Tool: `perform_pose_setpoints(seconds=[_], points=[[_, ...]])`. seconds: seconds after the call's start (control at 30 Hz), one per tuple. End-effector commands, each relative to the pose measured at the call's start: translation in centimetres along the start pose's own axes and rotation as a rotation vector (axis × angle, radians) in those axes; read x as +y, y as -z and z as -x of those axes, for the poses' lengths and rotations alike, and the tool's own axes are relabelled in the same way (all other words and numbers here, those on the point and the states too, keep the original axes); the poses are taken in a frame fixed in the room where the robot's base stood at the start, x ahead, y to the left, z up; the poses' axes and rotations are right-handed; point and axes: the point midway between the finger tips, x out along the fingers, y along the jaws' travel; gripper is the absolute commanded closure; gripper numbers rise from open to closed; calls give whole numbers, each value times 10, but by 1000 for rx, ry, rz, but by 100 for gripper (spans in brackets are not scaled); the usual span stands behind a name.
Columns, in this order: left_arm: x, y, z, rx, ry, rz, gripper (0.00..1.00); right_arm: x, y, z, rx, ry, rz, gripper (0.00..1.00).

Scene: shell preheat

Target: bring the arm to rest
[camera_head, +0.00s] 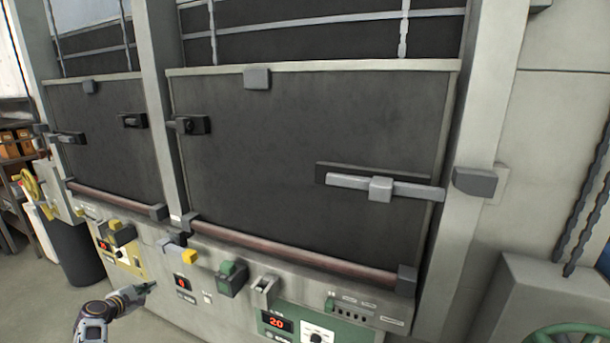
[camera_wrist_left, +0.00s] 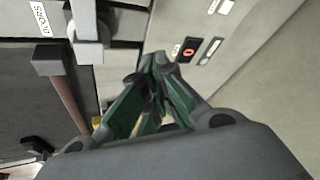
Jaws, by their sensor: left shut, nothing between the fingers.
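My left gripper (camera_head: 148,287) is at the lower left of the head view, in front of the lower part of the grey control panel (camera_head: 215,300). In the left wrist view the fingers of this gripper (camera_wrist_left: 156,62) come together at their tips, with nothing held between them. My right gripper is in neither view.
Two dark furnace doors stand behind the panel, the larger door (camera_head: 310,150) with a latch bar (camera_head: 380,188). A red display (camera_head: 277,322) reads 20 on a green plate. A dark bin (camera_head: 75,245) and shelves (camera_head: 12,185) stand at the left. Grey floor shows at lower left.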

Motion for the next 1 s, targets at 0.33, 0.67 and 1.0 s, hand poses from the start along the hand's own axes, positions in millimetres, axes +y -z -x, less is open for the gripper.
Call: perform_pose_setpoints(seconds=[0.33,0.67,1.0], points=[[-28,27,-18,171,64,-527,100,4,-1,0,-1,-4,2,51],[-102,22,-45,241,234,-1180,100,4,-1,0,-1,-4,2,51],[-257,12,-42,123,439,-1706,100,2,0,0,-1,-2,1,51]])
